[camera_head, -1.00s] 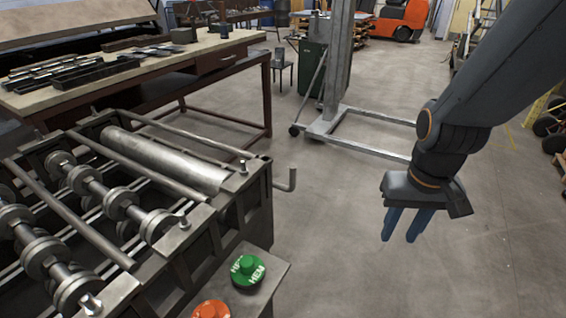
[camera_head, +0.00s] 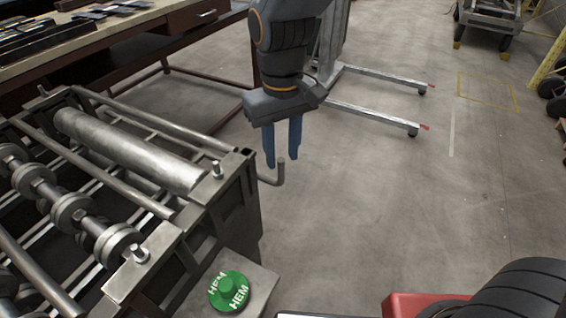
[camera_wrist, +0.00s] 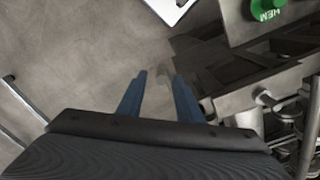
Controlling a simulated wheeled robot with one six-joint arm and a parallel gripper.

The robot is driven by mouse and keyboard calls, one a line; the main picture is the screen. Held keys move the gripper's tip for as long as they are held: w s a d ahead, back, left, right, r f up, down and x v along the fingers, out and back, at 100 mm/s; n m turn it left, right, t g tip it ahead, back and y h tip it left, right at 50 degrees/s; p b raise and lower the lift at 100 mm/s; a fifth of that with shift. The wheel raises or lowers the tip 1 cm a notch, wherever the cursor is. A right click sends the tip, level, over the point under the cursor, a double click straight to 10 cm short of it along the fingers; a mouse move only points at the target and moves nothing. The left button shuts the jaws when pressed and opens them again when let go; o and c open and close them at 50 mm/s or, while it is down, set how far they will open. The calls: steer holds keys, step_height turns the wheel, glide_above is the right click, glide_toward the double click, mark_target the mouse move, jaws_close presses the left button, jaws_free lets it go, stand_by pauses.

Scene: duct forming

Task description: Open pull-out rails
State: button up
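The roller machine (camera_head: 130,170) fills the left of the head view, with a large smooth roller (camera_head: 130,145) and several wheeled shafts. In the wrist view, a blurred grey shape lies between the fingers (camera_wrist: 159,76).
A green HEM button (camera_head: 230,291) sits on a box at the machine's front; it also shows in the wrist view (camera_wrist: 268,10). A workbench (camera_head: 110,38) stands behind. A metal stand (camera_head: 370,119) has legs on the floor behind my gripper. The floor at right is mostly clear.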

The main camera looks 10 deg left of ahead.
mark_target(281, 178)
steer(key=shift+a+f+p, duration=0.1)
steer(key=shift+f+p, duration=0.2)
steer(key=shift+f, duration=2.35)
jaws_close()
